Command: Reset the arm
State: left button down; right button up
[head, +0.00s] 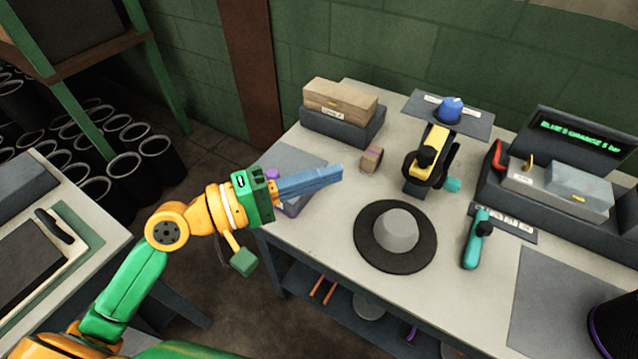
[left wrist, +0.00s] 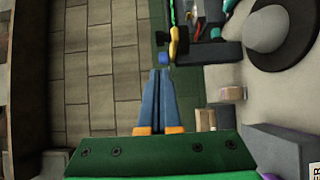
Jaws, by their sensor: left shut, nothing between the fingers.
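My left arm comes in from the lower left in the head view. Its left gripper (head: 338,173) has long blue-grey fingers that lie together, shut and empty, above the left part of the workbench (head: 330,235). The fingers point right, toward a small brown block (head: 371,160), and stay apart from it. In the left wrist view the fingers (left wrist: 156,72) run side by side away from the green palm, with nothing between them. A purple-topped object is partly hidden behind the gripper. My right gripper is not in view.
A teal tool (head: 475,240), a boxed rack (head: 560,185) and a display (head: 580,138) are right. A cardboard box (head: 340,102) sits at the back left.

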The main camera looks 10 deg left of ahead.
pick_arm(q)
jog(key=s+a+f+m+g+y, duration=0.3)
jog(key=s+f+y, duration=0.2)
jog(key=f, duration=0.8)
jog(key=s+a+f+m+g+y, duration=0.25)
jog(key=s+f+y, duration=0.25)
jog(key=f, duration=0.8)
jog(key=s+a+f+m+g+y, duration=0.3)
jog(key=s+a+f+m+y, duration=0.15)
jog(key=f, duration=0.95)
jog(key=s+a+f+g, duration=0.1)
jog(key=s+f, duration=1.3)
jog(key=shift+a, duration=0.4)
